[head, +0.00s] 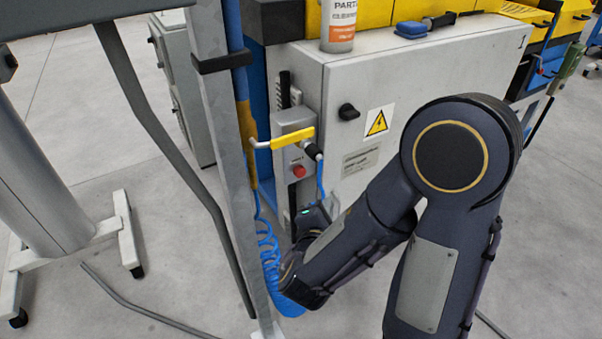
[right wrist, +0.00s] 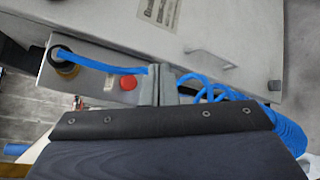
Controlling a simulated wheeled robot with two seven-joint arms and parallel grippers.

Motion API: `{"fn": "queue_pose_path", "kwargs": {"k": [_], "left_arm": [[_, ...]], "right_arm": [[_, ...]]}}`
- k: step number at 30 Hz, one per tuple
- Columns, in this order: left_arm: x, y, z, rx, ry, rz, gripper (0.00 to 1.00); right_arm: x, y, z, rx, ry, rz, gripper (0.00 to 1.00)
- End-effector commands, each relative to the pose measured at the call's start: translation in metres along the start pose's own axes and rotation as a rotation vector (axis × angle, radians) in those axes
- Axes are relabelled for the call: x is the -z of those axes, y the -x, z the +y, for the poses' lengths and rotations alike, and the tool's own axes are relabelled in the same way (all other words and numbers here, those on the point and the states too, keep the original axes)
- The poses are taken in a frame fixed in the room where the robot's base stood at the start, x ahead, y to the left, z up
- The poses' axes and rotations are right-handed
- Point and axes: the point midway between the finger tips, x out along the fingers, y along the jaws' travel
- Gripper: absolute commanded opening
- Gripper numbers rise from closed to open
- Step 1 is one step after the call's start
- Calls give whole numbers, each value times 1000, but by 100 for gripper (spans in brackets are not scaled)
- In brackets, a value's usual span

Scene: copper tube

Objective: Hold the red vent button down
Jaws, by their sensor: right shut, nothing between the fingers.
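The red vent button (head: 299,171) sits low on the front of a small grey valve box (head: 292,122), and nothing covers it. In the right wrist view the red button (right wrist: 128,83) shows just left of my fingertips. My right gripper (head: 312,208) is below the button in the head view, with a visible gap between them. In the right wrist view my right gripper's fingers (right wrist: 158,82) are shut and empty. I see no contact with the button. My left gripper is not in view.
A yellow lever (head: 293,138) sticks out above the button. A blue coiled hose (head: 271,262) hangs beside my right gripper. A grey post (head: 222,120) stands left of the box. The grey cabinet (head: 420,80) is behind, with a spray can (head: 339,28) on top.

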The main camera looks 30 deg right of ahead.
Motion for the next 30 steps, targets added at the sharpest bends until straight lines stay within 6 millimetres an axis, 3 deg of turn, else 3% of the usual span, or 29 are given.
{"fn": "queue_pose_path", "kwargs": {"k": [13, 18, 30], "left_arm": [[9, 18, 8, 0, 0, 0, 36], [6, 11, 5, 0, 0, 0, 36], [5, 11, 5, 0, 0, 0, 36]], "right_arm": [[28, -40, 31, 1, 1, -2, 0], [38, -53, 37, 1, -2, -2, 0], [42, -58, 42, 1, 1, 0, 0]]}}
